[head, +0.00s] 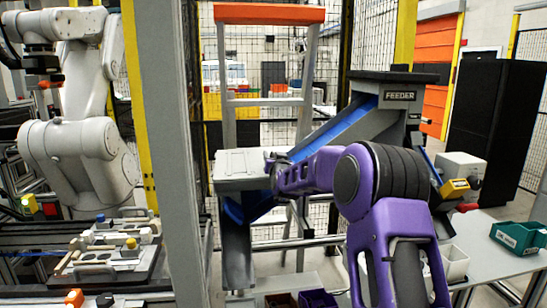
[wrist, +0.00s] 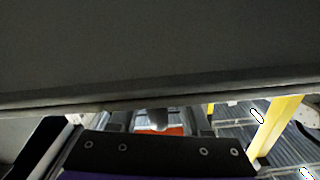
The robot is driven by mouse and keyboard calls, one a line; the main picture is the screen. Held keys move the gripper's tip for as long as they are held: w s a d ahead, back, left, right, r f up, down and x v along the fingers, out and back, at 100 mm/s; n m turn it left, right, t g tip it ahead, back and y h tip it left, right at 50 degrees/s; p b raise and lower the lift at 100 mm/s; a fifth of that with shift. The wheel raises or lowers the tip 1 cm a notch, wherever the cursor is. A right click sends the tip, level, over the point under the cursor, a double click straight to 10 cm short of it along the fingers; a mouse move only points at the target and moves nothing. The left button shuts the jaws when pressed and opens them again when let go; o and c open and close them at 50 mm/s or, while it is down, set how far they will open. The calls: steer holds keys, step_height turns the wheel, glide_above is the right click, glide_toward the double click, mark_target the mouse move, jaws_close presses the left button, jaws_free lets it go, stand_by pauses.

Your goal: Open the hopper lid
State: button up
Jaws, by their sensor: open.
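The hopper (head: 235,184) is a light grey box at the middle left of the head view. Its flat grey lid (head: 240,158) looks level and lies over the box. My gripper (head: 271,161) is open at the right edge of the lid; its fingers are small there, and I cannot tell whether they touch it. In the wrist view a large dark grey surface (wrist: 160,50) fills the upper half, very close; I cannot tell which face of the hopper it is. A black part of my gripper shows below it.
A blue chute (head: 335,133) slopes down from the feeder (head: 400,97) towards the hopper. A grey post (head: 165,150) stands left of the hopper, and an orange-topped ladder (head: 268,14) behind it. A green bin (head: 520,237) sits on the table at right.

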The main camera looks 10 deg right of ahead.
jaws_close()
stand_by(1.4)
